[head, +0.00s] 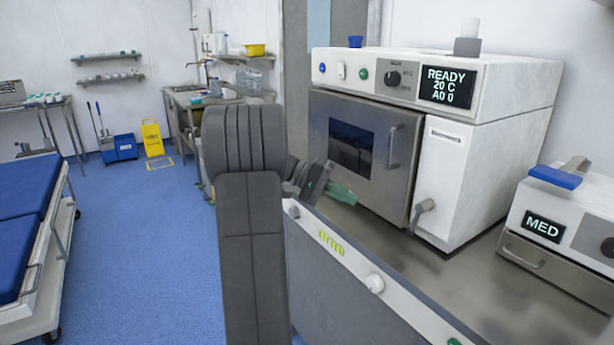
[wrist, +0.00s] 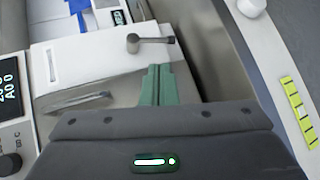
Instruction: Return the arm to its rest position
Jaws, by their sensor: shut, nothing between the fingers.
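My grey arm stands in the middle of the head view and hides part of the counter behind it. My gripper (head: 342,194) shows to the right of the arm, in front of the washer's steel door. Its green fingers are together with nothing between them. In the wrist view my gripper (wrist: 158,82) points toward the white side panel and the lever handle of the machine, with the fingers closed side by side. I cannot tell the exact gap between the fingertips and the machine.
A white machine (head: 497,143) reading READY 20 C stands on the steel counter (head: 455,285). A smaller MED unit (head: 575,215) is at the right. A blue-padded table (head: 22,225) is at the left. Blue floor (head: 140,260) is free between. A yellow sign (head: 152,139) stands farther back.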

